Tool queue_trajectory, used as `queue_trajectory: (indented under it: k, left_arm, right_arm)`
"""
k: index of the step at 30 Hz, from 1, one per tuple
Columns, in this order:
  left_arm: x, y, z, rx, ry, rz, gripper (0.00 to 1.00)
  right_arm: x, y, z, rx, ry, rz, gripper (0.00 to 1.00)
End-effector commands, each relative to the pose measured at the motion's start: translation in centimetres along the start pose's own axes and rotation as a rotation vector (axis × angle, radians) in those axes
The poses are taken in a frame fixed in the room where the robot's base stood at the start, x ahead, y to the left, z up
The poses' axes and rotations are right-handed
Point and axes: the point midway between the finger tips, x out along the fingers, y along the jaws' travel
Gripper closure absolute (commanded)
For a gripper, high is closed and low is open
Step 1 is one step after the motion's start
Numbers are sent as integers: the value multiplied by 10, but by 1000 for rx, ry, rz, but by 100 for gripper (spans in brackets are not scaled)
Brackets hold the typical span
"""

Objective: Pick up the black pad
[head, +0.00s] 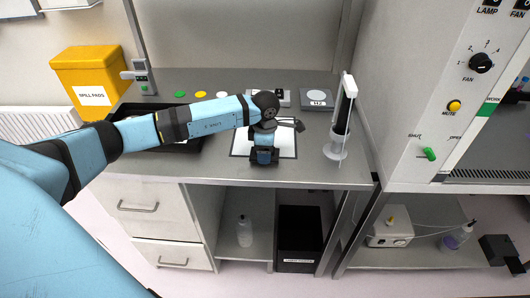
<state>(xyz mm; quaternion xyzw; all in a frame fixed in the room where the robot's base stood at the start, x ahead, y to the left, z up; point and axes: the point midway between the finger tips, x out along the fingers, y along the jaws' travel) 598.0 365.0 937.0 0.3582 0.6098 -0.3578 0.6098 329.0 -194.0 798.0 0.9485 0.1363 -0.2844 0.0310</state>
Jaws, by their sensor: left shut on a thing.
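My left gripper (264,160) points down over the front part of the white sheet (287,148) on the grey bench top. It is shut on a small dark thing low between its fingers. That thing is mostly hidden by the gripper; it fits the black pad, but I cannot make out its outline. I cannot tell whether it still touches the bench. My right gripper is not in view.
A black tray (190,146) lies left, partly under my left arm. Green, yellow and white discs (200,94) and small devices (317,98) line the back. A white stand (337,148) with a dark upright part is on the right. A cabinet (430,100) bounds the right side.

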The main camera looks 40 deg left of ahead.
Motion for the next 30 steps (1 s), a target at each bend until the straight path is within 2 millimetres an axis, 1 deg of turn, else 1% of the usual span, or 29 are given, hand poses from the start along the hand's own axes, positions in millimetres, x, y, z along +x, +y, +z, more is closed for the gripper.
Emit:
queue_trajectory:
  k: [5,8,15,18,21,24,27,30]
  left_arm:
    - [-30,1,0,2,-2,5,60]
    - [-56,1,0,2,-3,6,60]
    - [-127,1,0,1,-3,6,60]
    - [-150,1,0,1,-3,5,60]
    - [-168,1,0,1,-2,3,60]
    - [-180,0,0,0,-1,1,60]
    - [-187,0,0,1,-1,0,60]
    - [-190,0,0,1,0,-1,60]
  right_arm:
    - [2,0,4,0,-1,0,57]
    - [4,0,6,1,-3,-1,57]
    - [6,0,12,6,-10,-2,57]
    - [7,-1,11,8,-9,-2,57]
    - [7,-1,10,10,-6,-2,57]
    - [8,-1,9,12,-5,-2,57]
    - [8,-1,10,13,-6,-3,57]
    - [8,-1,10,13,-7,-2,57]
